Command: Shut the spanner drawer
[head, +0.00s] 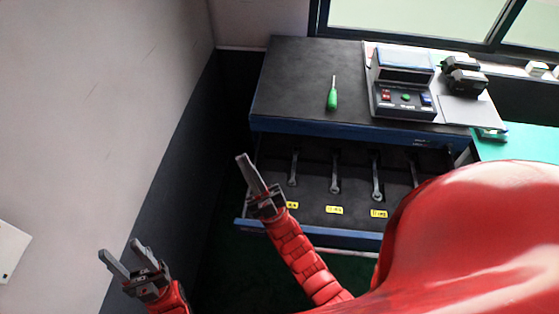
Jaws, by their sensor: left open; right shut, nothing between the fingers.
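The spanner drawer (355,240) stands open below the dark worktop of a blue-edged cabinet. Several spanners (335,175) lie in its dark insert, with yellow labels in front of them. My red body covers the drawer's right part. My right gripper (244,160) is shut and empty. It appears in front of the drawer's left end and hides part of the front edge there; I cannot tell whether it touches the drawer. My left gripper (119,248) is open and empty, away to the left of the drawer, in front of the wall.
On the worktop (300,80) lie a green screwdriver (332,98), a control box with coloured buttons (403,85) and a dark device (462,76). A green surface (520,145) adjoins at the right. A wall (120,90) stands on the left, with dark floor between it and the cabinet.

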